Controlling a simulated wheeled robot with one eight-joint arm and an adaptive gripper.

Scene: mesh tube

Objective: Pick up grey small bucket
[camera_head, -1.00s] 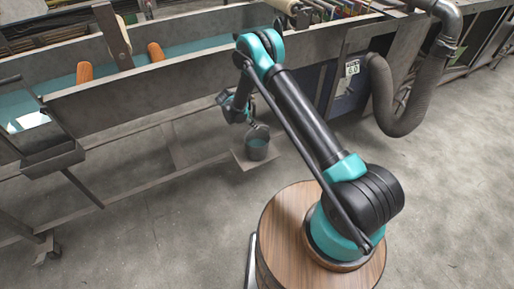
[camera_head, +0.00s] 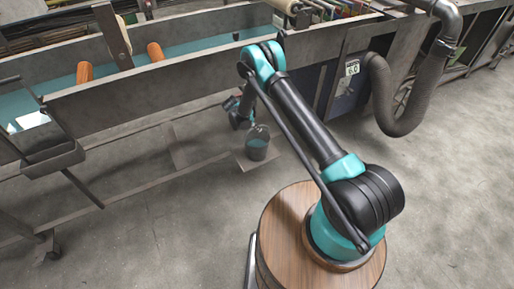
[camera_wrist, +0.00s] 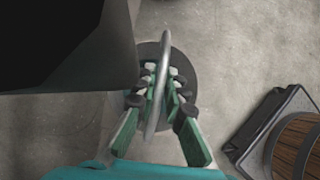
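The grey small bucket (camera_head: 256,150) stands upright on a low flat plate (camera_head: 243,165) beside the long machine. In the wrist view the bucket (camera_wrist: 183,62) is a dark round shape behind the fingers, and its thin grey handle (camera_wrist: 165,42) stands up toward the camera. My gripper (camera_wrist: 162,76) has its green fingers on either side of the handle, with the handle passing between them. The fingers look apart, with a gap beside the handle. In the head view my gripper (camera_head: 252,127) is just above the bucket and partly hidden by my arm.
The long metal trough (camera_head: 160,85) runs behind the bucket. A dark part of the machine (camera_wrist: 60,45) fills the upper left of the wrist view, close to my gripper. A small hanging tray (camera_head: 53,158) is at left. The concrete floor in front is clear.

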